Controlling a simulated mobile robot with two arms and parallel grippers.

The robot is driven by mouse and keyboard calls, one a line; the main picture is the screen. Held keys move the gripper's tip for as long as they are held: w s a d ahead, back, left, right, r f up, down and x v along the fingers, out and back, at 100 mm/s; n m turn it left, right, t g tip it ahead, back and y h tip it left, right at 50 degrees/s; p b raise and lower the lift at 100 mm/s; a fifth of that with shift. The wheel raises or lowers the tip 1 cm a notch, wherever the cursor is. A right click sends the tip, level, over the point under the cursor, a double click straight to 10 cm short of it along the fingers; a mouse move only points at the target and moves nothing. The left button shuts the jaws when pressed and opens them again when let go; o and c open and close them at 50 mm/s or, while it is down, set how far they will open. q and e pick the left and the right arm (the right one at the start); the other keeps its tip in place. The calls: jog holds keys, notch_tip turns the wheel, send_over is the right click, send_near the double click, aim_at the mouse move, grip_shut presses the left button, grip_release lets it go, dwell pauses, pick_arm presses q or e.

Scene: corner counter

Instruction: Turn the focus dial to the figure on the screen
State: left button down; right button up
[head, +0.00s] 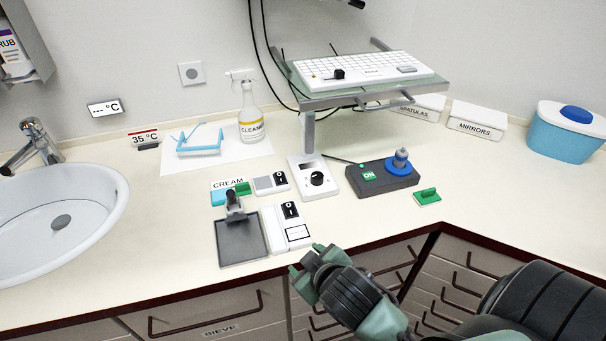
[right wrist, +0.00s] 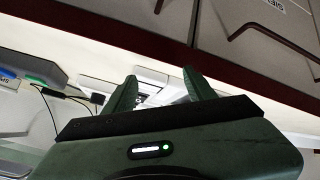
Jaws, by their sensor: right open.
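A white box (head: 325,189) on the counter carries a round black dial (head: 317,179) and a small display window (head: 307,165). Any figure in the window is too small to read. Another black knob (head: 339,74) sits on the white keyboard panel on the raised shelf. I cannot read which one is labelled focus. My right gripper (head: 306,259) is at the counter's front edge, in front of and apart from the white box. In the right wrist view its two fingers (right wrist: 160,88) are spread, with nothing held between them. My left gripper is out of view.
A white switch box (head: 272,231) and a dark plate with a clamp (head: 242,247) stand left of my gripper. A dark grey box (head: 398,183) with a blue knob is right of the dial box. The glass shelf (head: 372,95) overhangs behind. The right counter is mostly free.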

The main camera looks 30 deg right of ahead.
jog(key=w+r+t, duration=0.2)
jog(key=w+r, duration=0.1)
jog(key=w+r+n+t, duration=0.1)
jog(key=w+r+t, duration=0.1)
jog(key=w+r, duration=0.1)
jog(key=shift+w+a+n, duration=0.1)
jog(key=shift+w+n, duration=0.2)
jog(key=shift+w, duration=0.3)
jog(key=w+a+r+n+t+y, duration=0.2)
jog(key=w+a+r+n+t, duration=0.15)
jog(key=r, duration=0.35)
jog(key=w+a+r+n+t+y, duration=0.2)
jog(key=w+r+n+t+y, duration=0.15)
jog(key=r, duration=0.25)
jog(key=a+r+n+g+y, duration=0.3)
jog(key=a+r+n+y, duration=0.2)
jog(key=a+n+y, duration=0.55)
jog(key=n+g+h, duration=1.3)
jog(key=h, duration=0.1)
send_near(318, 175)
jog(key=f, duration=0.2)
jog(key=shift+t, duration=0.3)
jog(key=p+x, duration=0.2)
jog(key=x, duration=0.5)
jog(key=shift+w, duration=0.25)
grip_shut()
jog(key=shift+a, duration=0.1)
